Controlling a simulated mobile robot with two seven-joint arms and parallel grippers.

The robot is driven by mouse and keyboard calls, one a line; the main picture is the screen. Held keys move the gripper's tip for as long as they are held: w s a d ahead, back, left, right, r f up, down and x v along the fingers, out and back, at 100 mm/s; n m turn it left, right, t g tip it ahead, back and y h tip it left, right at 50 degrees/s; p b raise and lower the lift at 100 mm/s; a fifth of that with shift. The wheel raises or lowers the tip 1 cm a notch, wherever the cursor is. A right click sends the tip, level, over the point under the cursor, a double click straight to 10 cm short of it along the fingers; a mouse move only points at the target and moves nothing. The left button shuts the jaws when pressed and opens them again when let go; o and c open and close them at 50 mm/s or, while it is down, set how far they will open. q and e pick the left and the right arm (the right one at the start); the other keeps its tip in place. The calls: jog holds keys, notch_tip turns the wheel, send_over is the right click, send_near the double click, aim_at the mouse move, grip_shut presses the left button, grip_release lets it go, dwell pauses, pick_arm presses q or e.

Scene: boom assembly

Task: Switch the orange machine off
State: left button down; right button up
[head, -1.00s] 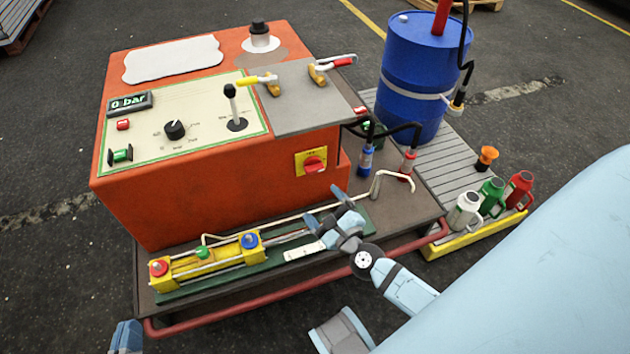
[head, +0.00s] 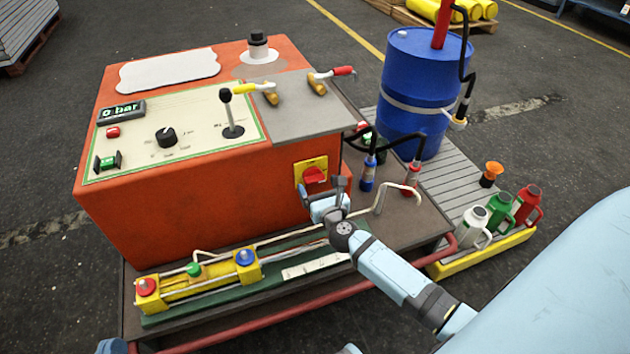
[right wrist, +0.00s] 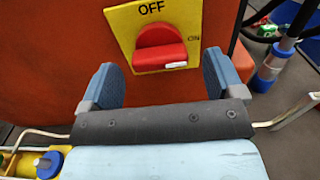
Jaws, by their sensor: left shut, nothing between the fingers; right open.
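The orange machine (head: 200,215) stands at centre left in the head view. On its front is a yellow plate with a red rotary switch (head: 315,175). In the right wrist view the red switch (right wrist: 160,45) lies level, its white mark to the right near the ON label; OFF (right wrist: 151,8) is printed above it. My right gripper (head: 325,192) is open just in front of the switch. In the right wrist view its fingers (right wrist: 163,80) stand either side of and below the knob, apart from it. My left gripper (head: 112,346) is shut and empty at the bottom left edge, mostly cut off.
A green base with a yellow-ended cylinder rig (head: 200,285) lies below the panel. A bent metal rod (head: 385,190) and hoses are right of the switch. A blue barrel (head: 420,80) and several jugs (head: 500,212) stand further right. A red rail (head: 300,310) runs along the front.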

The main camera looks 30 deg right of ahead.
aim_at(314, 178)
pick_arm(q)
jog(key=shift+d+r, duration=0.1)
jog(key=shift+r, duration=0.25)
pick_arm(e)
jog(key=shift+x, duration=1.45)
jog(key=shift+c, duration=0.4)
jog(key=c, duration=0.8)
jog(key=shift+c, duration=0.2)
